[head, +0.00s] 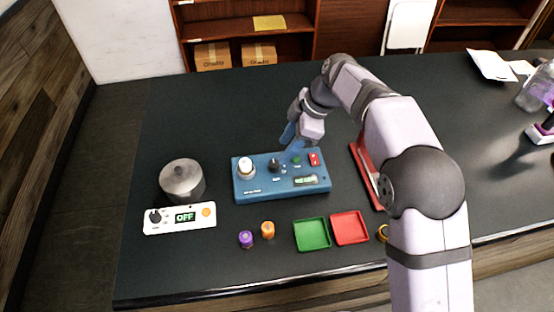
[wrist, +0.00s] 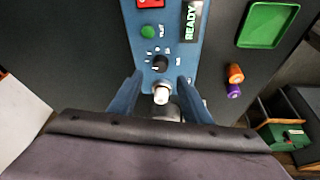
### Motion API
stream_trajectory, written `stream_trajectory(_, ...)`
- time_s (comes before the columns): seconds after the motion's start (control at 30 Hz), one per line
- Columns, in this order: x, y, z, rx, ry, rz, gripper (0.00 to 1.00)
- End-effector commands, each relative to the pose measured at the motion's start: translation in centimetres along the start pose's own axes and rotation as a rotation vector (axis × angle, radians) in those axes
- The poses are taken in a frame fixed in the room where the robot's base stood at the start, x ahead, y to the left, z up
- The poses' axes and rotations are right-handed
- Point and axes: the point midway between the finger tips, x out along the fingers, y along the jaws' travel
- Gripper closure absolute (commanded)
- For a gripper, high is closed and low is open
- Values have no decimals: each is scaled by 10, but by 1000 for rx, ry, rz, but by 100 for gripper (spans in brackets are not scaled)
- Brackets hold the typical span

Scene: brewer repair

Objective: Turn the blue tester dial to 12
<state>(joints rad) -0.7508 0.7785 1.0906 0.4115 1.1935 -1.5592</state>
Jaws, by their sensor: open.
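The blue tester (head: 262,188) lies on the dark table, with a small black dial (head: 274,166) on its top. The dial also shows in the wrist view (wrist: 160,63), ahead of my fingers; its setting is too small to read. My gripper (head: 288,138) has blue fingers and hangs at the tester's far edge in the head view. In the wrist view my gripper (wrist: 160,80) is open, with a white-topped metal part (wrist: 161,97) of the tester showing between its fingers. I cannot tell the height of the fingers above the panel.
The tester carries a green button (head: 296,160), a red switch (head: 314,159) and a display (wrist: 191,22) reading READY. A pot (head: 182,180) and a white panel reading OFF (head: 180,218) stand left. Purple (head: 246,239) and orange (head: 267,230) pieces and green (head: 312,234) and red (head: 349,228) trays lie in front.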

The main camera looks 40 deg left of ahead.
Motion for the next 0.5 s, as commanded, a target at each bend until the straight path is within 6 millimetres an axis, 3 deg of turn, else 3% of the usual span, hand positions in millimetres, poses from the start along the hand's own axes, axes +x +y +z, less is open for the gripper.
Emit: stream_trajectory(0.5, 55, -1, 0, 4, -2, -2, 56)
